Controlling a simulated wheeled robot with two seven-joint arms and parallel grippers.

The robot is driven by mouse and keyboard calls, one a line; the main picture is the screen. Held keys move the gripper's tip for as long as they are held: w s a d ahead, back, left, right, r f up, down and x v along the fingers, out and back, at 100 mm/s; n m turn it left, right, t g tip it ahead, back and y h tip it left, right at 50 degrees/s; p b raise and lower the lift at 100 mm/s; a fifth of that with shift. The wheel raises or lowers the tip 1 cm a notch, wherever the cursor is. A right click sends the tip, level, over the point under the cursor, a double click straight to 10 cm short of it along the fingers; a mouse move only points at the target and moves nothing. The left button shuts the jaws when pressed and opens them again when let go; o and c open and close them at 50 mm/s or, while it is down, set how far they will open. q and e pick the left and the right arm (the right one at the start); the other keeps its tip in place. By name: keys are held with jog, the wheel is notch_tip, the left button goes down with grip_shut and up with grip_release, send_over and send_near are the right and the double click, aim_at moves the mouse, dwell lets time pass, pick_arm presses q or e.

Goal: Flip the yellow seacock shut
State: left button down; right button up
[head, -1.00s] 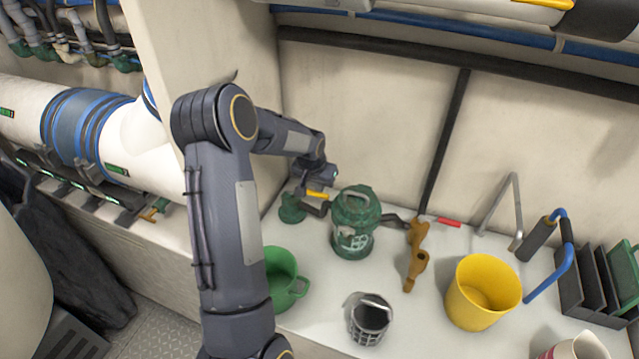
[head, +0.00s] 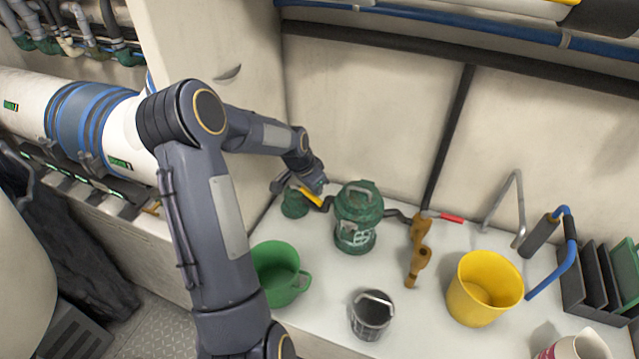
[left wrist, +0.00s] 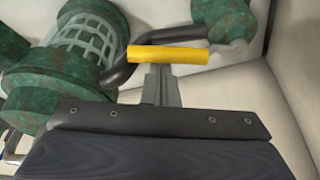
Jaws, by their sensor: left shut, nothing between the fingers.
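The yellow seacock handle (head: 310,196) is a short yellow bar beside a green fitting (head: 295,205), left of the green strainer (head: 358,225). In the left wrist view the yellow handle (left wrist: 168,55) lies crosswise directly ahead of my shut left gripper (left wrist: 160,75). The fingertips are at its near edge, empty; I cannot tell whether they touch it. In the head view my left gripper (head: 282,184) is small and partly hidden by its wrist, close to the handle. My right gripper is not in view.
A green mug (head: 275,280), grey basket (head: 371,318) and yellow bucket (head: 482,290) stand on the white shelf. Walls close in behind and left.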

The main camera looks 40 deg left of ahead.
pick_arm(q)
jog(key=shift+s+a+m+h, duration=0.15)
jog(key=shift+s+m+h, duration=0.15)
jog(key=shift+s+m, duration=0.55)
jog(key=s+a+b, duration=0.3)
jog(key=s+a, duration=0.1)
jog(key=s, duration=0.2)
jog(key=shift+a+b, duration=0.3)
jog(key=shift+s+a, duration=0.1)
jog(key=shift+a, duration=0.15)
